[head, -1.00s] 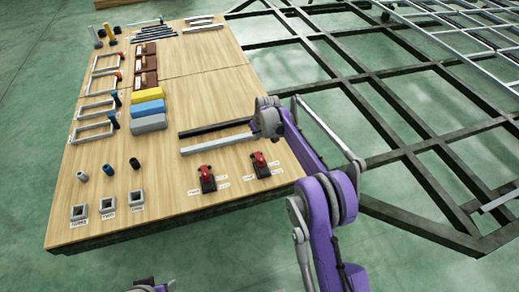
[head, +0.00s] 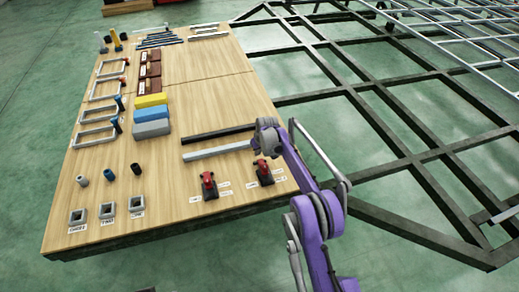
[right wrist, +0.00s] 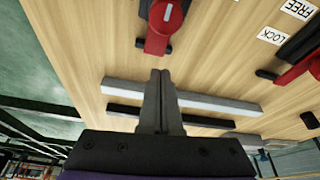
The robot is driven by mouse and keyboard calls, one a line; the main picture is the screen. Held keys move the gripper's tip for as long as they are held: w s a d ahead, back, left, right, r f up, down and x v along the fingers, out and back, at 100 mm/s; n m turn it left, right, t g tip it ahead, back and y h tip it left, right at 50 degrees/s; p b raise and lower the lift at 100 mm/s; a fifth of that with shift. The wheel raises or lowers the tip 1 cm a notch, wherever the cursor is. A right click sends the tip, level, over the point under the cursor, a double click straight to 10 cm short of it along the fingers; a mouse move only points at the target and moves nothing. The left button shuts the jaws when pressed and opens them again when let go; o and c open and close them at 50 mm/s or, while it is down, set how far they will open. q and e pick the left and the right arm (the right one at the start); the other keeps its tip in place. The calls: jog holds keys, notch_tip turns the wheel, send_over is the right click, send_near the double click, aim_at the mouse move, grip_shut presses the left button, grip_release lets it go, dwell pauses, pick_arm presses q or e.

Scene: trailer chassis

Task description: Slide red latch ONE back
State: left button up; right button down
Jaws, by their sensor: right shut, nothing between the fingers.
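Two red latches on dark bases stand near the front right of the wooden table: the left latch (head: 208,184) and the right latch (head: 263,172). I cannot read which is ONE. In the right wrist view, my right gripper (right wrist: 161,74) is shut and empty. Its fingertips point at one red latch (right wrist: 164,22), just short of it in the picture; I cannot tell if they touch. The other red latch (right wrist: 300,62) is at the right edge, by LOCK and FREE labels. In the head view my right arm hides its gripper's fingers. My left gripper is out of view.
A black bar (head: 217,134) and a grey bar (head: 216,150) lie behind the latches. Coloured blocks, frames and square sockets fill the table's left side. A dark chassis frame (head: 385,125) stands to the right. Bare wood lies left of the latches.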

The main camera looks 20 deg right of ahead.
aim_at(264, 168)
jog(key=shift+s+d+f, duration=0.15)
jog(key=shift+s+f, duration=0.35)
jog(key=shift+s, duration=0.15)
jog(key=shift+s+d+b, duration=0.15)
jog(key=shift+s+b, duration=0.2)
jog(key=shift+s, duration=0.85)
jog(key=s+p, duration=0.1)
jog(key=s, duration=0.2)
jog(key=shift+s+d, duration=0.1)
jog(key=shift+s, duration=0.7)
